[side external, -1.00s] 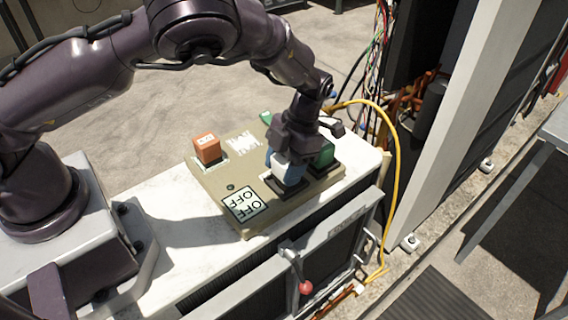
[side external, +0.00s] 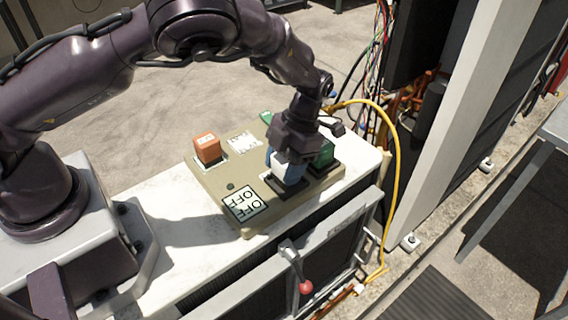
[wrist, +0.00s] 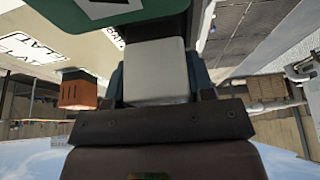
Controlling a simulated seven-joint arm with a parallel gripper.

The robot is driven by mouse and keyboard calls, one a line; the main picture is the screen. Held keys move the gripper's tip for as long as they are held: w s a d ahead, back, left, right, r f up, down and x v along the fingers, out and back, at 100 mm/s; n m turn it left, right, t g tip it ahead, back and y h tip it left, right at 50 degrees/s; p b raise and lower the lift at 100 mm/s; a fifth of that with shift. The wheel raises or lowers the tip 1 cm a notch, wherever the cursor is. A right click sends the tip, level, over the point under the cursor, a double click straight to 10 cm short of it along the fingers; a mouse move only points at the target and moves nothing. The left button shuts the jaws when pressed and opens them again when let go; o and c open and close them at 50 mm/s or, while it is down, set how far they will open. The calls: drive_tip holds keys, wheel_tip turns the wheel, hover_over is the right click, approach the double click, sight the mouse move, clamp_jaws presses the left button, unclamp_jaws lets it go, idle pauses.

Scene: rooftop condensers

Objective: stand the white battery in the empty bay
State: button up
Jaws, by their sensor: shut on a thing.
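The white battery (side external: 289,172) is upright in my gripper (side external: 284,161), between its blue fingers, which are shut on it. It also shows in the wrist view (wrist: 155,72), pale and blocky, between the fingers. Its lower end is at a dark bay (side external: 291,189) at the front of the tan board. I cannot tell whether it is fully down in the bay or just above it.
A green battery (side external: 325,153) stands close behind on the right. An orange battery (side external: 207,148) stands at the back left of the tan board (side external: 216,190). A yellow cable (side external: 397,150) loops at the right.

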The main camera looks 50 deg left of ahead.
drive_tip(key=shift+f, duration=0.85)
drive_tip(key=o, duration=1.1)
drive_tip(key=v, duration=1.3)
drive_tip(key=shift+f, duration=0.1)
